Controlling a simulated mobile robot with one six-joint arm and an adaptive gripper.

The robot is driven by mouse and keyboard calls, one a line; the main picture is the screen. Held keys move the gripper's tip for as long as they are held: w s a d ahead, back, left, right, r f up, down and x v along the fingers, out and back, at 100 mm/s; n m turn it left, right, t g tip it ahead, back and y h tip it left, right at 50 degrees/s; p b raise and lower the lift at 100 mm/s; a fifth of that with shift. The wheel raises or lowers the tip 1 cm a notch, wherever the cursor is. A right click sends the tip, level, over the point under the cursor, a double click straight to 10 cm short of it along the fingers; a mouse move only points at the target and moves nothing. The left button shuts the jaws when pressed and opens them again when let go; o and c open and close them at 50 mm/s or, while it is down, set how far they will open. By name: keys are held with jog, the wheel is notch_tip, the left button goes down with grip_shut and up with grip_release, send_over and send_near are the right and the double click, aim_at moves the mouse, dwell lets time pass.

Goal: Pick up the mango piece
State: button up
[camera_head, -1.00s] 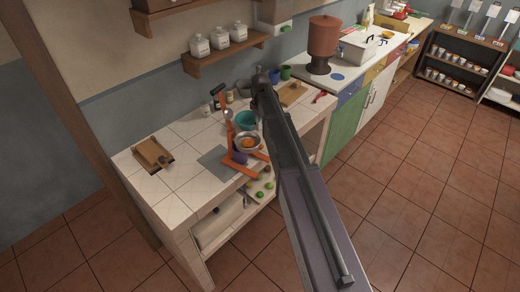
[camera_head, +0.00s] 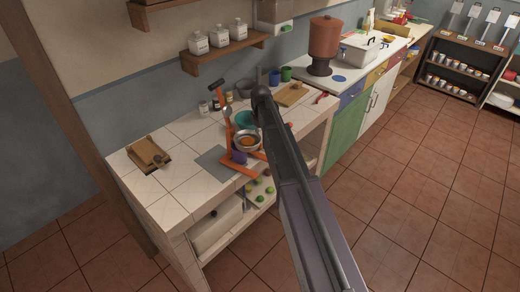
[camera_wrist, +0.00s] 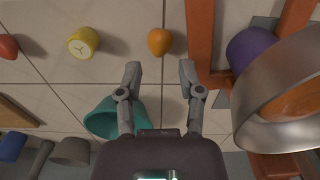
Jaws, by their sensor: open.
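A small orange, rounded piece, which looks like the mango piece (camera_wrist: 160,41), lies on the white tiles in the upper middle of the wrist view. My gripper (camera_wrist: 160,70) is open and empty. Its two fingertips point toward the piece, one on either side of its line, and the piece lies just beyond them. I cannot tell the height of the fingers above the tiles. In the head view, my arm covers part of the counter, and I cannot make out the gripper or the piece there.
A yellow piece with a pale cut face (camera_wrist: 83,43) and a red piece (camera_wrist: 7,46) lie to the left. A teal bowl (camera_wrist: 112,122) sits beneath the left finger. An orange frame (camera_wrist: 200,40), a metal bowl (camera_wrist: 262,90) and a purple cup (camera_wrist: 250,48) crowd the right.

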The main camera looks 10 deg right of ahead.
dwell(0.4)
jog(key=shift+a+f+b, duration=0.1)
jog(key=shift+f+b, duration=2.5)
jog(key=shift+c, duration=0.2)
jog(key=c, duration=0.4)
